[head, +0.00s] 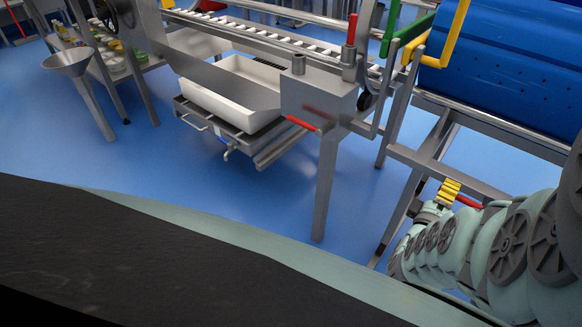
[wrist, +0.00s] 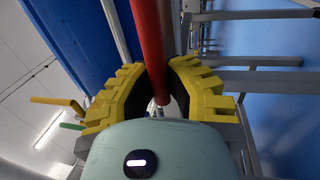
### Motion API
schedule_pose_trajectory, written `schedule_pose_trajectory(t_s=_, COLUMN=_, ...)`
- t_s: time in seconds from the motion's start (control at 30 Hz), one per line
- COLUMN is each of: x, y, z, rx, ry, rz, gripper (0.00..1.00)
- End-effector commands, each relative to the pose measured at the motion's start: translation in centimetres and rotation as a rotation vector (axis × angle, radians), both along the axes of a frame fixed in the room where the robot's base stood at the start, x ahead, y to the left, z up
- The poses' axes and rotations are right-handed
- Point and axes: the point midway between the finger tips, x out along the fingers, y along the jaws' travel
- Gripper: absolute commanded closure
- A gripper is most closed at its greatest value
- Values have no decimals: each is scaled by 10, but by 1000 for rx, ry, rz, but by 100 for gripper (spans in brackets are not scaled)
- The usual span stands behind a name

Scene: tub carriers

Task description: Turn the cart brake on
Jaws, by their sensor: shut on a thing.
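My gripper (head: 450,191) is at the lower right of the head view, beside the steel frame under the blue drum. In the wrist view its two yellow fingers (wrist: 158,78) are closed on both sides of a long red bar (wrist: 152,35). A short red end of a bar (head: 468,202) shows next to the fingers in the head view. The cart (head: 262,137) stands under the conveyor with a white tub on it. A small blue part (head: 222,140) shows at its front edge. I cannot tell which part is the cart brake.
The large blue drum (head: 500,80) and steel rails are above my gripper. A red handle (head: 301,123) sticks out from a steel box, with an upright red lever (head: 352,28) behind it. A steel funnel (head: 67,62) stands at left. The blue floor (head: 200,185) in front is clear.

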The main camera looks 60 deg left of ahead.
Motion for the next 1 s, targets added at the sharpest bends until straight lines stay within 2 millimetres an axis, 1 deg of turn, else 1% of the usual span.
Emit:
schedule_pose_trajectory(t_s=0.03, x=-2, y=1, z=-2, rx=-4, ry=6, rz=4, gripper=100)
schedule_pose_trajectory(t_s=0.07, x=-2, y=1, z=-2, rx=-4, ry=6, rz=4, gripper=86)
schedule_pose_trajectory(t_s=0.1, x=-2, y=1, z=-2, rx=-4, ry=6, rz=4, gripper=82)
schedule_pose_trajectory(t_s=0.37, x=-1, y=1, z=-1, rx=-1, ry=3, rz=2, gripper=55)
schedule_pose_trajectory(t_s=0.63, x=-1, y=0, z=-1, rx=0, ry=2, rz=1, gripper=54)
schedule_pose_trajectory(t_s=0.77, x=-4, y=-1, z=-2, rx=0, ry=2, rz=0, gripper=54)
schedule_pose_trajectory(t_s=0.87, x=-10, y=-3, z=-4, rx=0, ry=5, rz=-1, gripper=54)
schedule_pose_trajectory(t_s=1.0, x=-23, y=-6, z=-7, rx=-2, ry=7, rz=0, gripper=54)
